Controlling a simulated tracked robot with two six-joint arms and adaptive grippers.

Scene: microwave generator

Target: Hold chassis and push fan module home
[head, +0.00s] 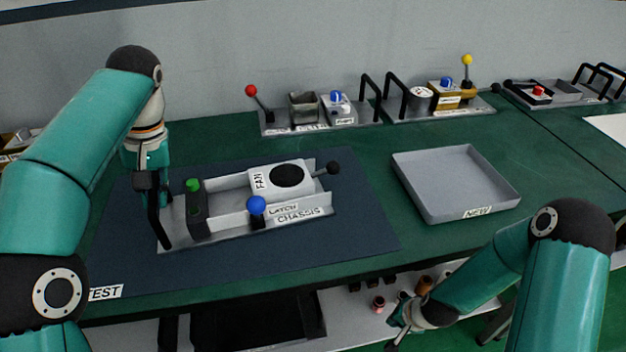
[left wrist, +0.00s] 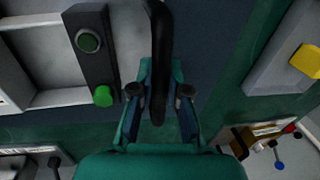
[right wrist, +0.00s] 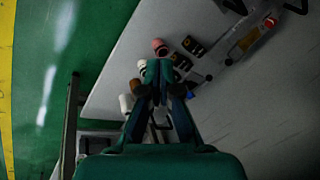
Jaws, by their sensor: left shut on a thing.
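The grey chassis (head: 240,227) lies on the dark blue mat, with a black handle (head: 156,219) at its left end. My left gripper (head: 148,183) is shut on this handle, which also runs between its fingers in the left wrist view (left wrist: 158,50). The white fan module (head: 262,182) has a black round fan and sits between the chassis rails toward the right. An open gap lies between it and the black block with the green button (head: 194,186). The blue latch knob (head: 257,205) stands on the front rail. My right gripper (head: 395,336) is low, beyond the table's front edge, apart from the chassis; its fingertips look closed and empty (right wrist: 158,92).
A black ball knob (head: 333,168) projects at the chassis's right end. An empty grey tray (head: 455,180) labelled NEW stands to the right. Other fixtures with a red knob (head: 251,90) and a yellow knob (head: 467,60) line the back. A lower shelf (head: 345,315) holds small parts.

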